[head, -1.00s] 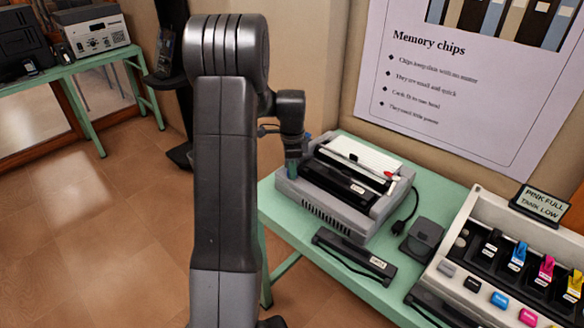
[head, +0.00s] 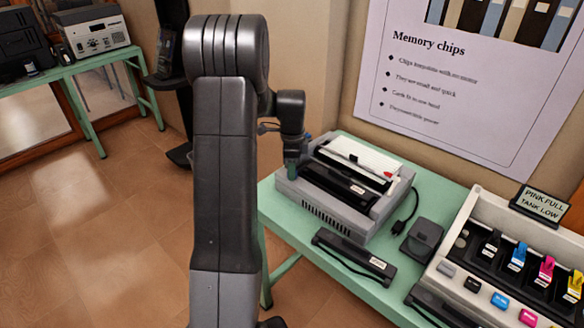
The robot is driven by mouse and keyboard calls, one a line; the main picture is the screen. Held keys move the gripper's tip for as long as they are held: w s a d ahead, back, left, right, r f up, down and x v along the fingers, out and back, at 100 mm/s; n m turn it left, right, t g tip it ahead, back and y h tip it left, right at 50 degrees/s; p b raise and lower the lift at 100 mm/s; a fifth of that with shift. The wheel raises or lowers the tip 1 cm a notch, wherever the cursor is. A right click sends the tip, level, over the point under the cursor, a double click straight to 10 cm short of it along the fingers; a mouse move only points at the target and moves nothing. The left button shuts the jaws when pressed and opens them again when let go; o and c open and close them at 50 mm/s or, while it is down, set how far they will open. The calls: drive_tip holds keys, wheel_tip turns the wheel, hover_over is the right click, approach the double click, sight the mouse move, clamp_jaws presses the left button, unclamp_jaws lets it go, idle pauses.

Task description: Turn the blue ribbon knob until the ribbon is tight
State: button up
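A grey printer (head: 337,222) with a black carriage and white paper stands on the green table. My gripper (head: 292,170) points down at the printer's left end, at its top edge. Its fingertips are small and partly lost against the printer, so I cannot tell whether they are open or shut. A small blue bit (head: 307,136) shows just behind my gripper; I cannot tell if it is the ribbon knob. The ribbon itself cannot be made out.
A black cartridge (head: 352,258) and a dark grey box (head: 423,238) lie in front and to the right on the green table (head: 290,232). A white ink-tank unit (head: 462,228) stands at the right. My arm hides part of the floor and the table's left side.

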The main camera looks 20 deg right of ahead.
wheel_tip(320, 180, up, 14)
drive_tip(key=shift+b, duration=0.3)
idle(0.3)
drive_tip(key=shift+f, duration=0.15)
wheel_tip(320, 180, down, 14)
drive_tip(key=shift+p, duration=0.3)
idle(0.3)
